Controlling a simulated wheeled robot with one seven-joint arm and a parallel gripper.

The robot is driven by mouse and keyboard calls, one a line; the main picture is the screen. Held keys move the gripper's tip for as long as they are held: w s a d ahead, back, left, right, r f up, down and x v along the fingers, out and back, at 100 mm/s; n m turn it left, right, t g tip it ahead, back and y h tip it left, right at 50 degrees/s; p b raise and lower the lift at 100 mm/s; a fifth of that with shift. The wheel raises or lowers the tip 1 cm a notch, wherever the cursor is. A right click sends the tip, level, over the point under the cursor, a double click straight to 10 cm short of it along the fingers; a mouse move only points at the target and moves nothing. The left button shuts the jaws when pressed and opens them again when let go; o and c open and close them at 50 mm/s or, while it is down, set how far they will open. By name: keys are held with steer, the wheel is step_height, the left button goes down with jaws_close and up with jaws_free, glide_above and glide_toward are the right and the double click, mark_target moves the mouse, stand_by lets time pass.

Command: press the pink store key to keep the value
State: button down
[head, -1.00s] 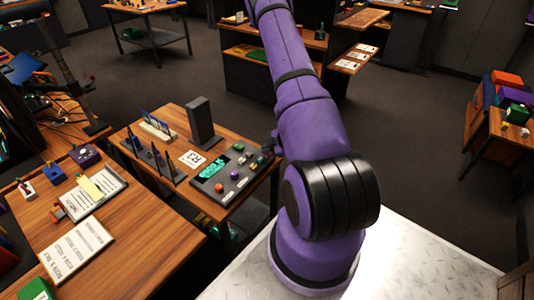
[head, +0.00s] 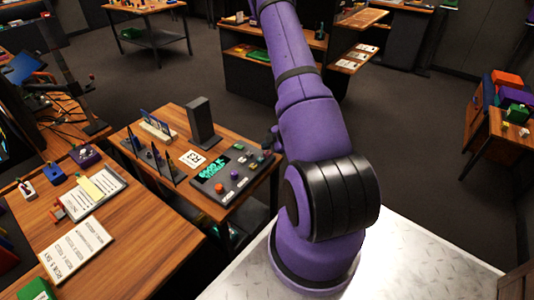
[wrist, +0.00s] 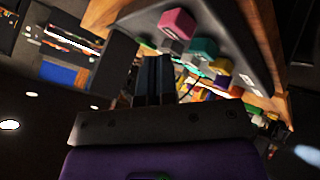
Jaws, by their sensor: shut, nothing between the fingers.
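The pink key (wrist: 177,23) is a block near the edge of the dark trackball panel (wrist: 228,35) in the wrist view. A teal key (wrist: 203,47) sits beside it. My gripper (wrist: 155,62) is shut and empty; its dark fingertips end just short of the pink key in the picture, with a grey key between. I cannot tell whether they touch anything. My arm hides most of my gripper there.
A closer table with a clipboard (head: 97,190) and papers is at the lower left. Open floor lies beyond the panel table.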

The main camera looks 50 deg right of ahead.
mark_target(267, 154)
steer(key=shift+r, duration=2.5)
